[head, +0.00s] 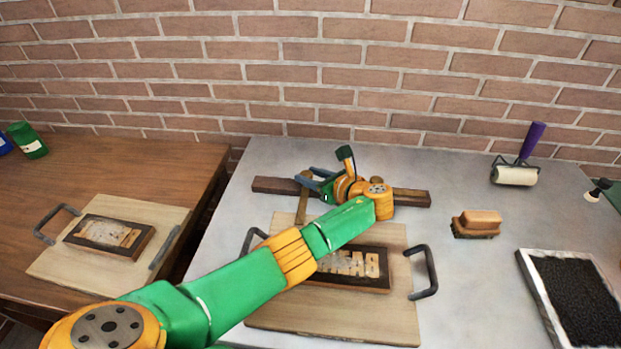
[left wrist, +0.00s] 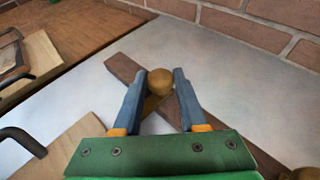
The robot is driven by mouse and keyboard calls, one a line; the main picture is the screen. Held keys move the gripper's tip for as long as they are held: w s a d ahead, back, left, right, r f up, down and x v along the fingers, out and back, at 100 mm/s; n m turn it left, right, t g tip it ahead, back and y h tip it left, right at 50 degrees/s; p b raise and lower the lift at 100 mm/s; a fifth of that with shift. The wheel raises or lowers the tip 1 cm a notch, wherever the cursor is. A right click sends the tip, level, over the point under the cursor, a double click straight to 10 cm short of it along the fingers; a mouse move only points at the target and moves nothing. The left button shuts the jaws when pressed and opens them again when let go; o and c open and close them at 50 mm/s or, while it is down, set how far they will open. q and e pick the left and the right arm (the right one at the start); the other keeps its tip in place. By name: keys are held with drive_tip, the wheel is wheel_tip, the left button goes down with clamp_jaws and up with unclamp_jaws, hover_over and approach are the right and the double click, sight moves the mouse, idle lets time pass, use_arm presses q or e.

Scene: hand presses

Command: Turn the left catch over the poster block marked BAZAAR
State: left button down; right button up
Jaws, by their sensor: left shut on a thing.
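The poster block (head: 383,262) with raised, reversed letters lies on a pale board (head: 375,322) on the grey table; my left forearm covers part of it. Behind it runs a dark wooden bar (head: 412,197). The left catch (head: 303,205), a brass strip with a round knob, sits at the bar's left part. Its knob (left wrist: 160,82) shows between the fingers in the left wrist view. My left gripper (head: 310,179) is shut on this knob, with a finger on each side. My wrist hides the bar's middle. My right gripper is out of view.
A second block (head: 108,236) lies on a handled board on the brown table at left. To the right are a wooden brush (head: 477,223), a roller (head: 517,172) and a tray of black ink (head: 530,270). Metal handles (head: 425,272) flank the pale board. A brick wall stands behind.

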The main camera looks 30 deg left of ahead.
use_arm(q)
drive_tip(key=shift+c, duration=2.3)
unclamp_jaws()
drive_tip(key=v, duration=0.7)
drive_tip(key=shift+p, duration=0.4)
